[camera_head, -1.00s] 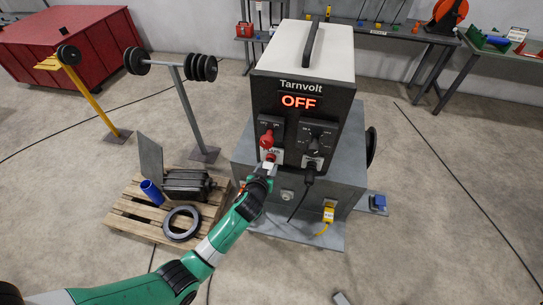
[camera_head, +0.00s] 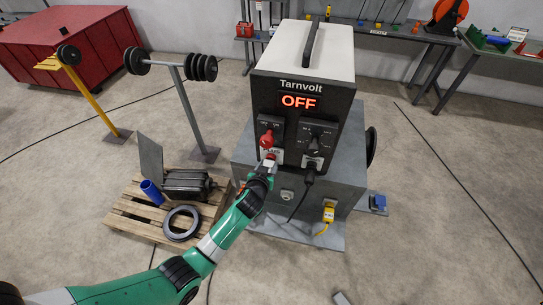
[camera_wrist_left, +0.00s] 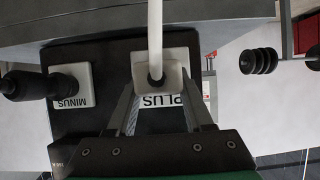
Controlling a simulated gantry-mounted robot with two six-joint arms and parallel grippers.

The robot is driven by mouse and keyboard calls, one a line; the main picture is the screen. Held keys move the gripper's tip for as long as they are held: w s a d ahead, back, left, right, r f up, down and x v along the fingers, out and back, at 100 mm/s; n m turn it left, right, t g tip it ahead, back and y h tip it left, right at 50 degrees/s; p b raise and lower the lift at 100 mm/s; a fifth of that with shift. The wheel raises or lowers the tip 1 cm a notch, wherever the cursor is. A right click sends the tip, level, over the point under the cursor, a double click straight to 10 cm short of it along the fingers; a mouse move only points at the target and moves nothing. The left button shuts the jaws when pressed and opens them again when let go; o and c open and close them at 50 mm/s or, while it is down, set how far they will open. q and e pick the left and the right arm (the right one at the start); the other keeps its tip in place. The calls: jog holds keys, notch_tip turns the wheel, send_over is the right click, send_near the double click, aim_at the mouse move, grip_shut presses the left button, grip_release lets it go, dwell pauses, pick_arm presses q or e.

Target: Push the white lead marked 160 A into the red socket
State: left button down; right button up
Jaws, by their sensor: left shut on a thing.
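The Tarnvolt power unit (camera_head: 303,137) stands on a grey cabinet, and its display reads OFF. My left gripper (camera_head: 266,167) is at the lower left of its front panel, at the red socket (camera_head: 271,156) beside the PLUS label. In the left wrist view my left gripper (camera_wrist_left: 158,88) is shut on the white plug of the lead (camera_wrist_left: 172,74), with its white cable (camera_wrist_left: 155,25) running upward. The plug is up against the PLUS plate (camera_wrist_left: 185,99); its tip is hidden, so I cannot tell how deep it sits. The 160 A marking is not readable. My right gripper is not in view.
A black plug (camera_head: 310,172) sits in the MINUS side, right of my gripper. A pallet (camera_head: 140,213) with loose parts lies to the left.

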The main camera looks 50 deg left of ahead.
pick_arm(q)
jog(key=shift+w+a, duration=0.2)
jog(key=shift+w, duration=0.05)
grip_release()
dwell(0.3)
jog(key=v, duration=0.7)
dwell(0.6)
jog(key=shift+r, duration=0.1)
dwell(0.6)
